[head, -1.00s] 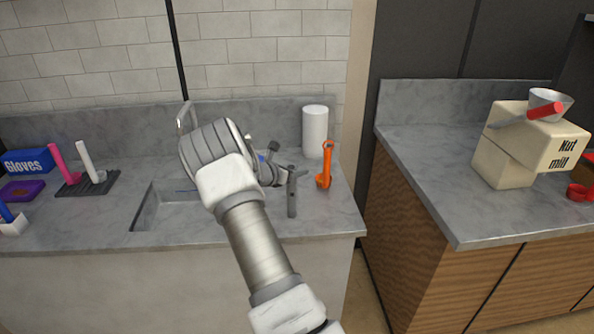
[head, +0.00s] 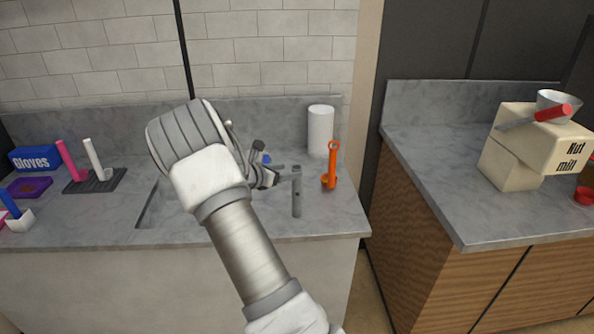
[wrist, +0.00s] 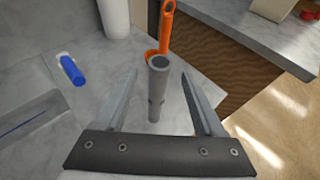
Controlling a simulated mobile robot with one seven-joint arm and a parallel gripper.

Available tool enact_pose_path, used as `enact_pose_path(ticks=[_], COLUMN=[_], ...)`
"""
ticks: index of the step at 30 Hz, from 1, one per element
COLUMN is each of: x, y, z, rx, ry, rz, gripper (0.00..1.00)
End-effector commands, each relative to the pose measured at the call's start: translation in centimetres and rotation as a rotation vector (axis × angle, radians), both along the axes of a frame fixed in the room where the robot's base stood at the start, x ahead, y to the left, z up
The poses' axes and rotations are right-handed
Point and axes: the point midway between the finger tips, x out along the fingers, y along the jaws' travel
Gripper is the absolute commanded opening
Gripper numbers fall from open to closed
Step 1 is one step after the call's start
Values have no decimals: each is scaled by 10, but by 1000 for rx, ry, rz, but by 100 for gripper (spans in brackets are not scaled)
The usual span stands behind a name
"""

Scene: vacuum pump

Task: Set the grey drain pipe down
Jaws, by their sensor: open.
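The grey drain pipe (head: 297,192) stands upright on the grey marbled counter, near its right end. In the wrist view the pipe (wrist: 157,90) shows its round open top, between the two fingers and apart from both. My gripper (wrist: 160,82) is open around the line of the pipe. In the head view my gripper (head: 277,175) is just left of the pipe, partly hidden behind my arm.
An orange tool (head: 331,168) stands close right of the pipe, with a white cylinder (head: 320,130) behind. A blue-handled item (wrist: 72,70) lies left of the pipe. The sink (head: 150,208) is left. The counter's right edge is near.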

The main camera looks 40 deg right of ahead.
Motion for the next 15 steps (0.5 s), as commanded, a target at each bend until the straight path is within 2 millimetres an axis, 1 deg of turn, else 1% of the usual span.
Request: enact_pose_path(ticks=[1,3,6,10,13,15], x=[-2,-4,-6,-12,-24,-38], y=[10,19,28,34,39,46], z=[4,8,12,19,33,47], rx=[1,0,1,18,75,141], ry=[0,-1,0,-22,-94,-171], rz=[3,2,1,-16,-73,-134], gripper=[70,70,70,70,70,70])
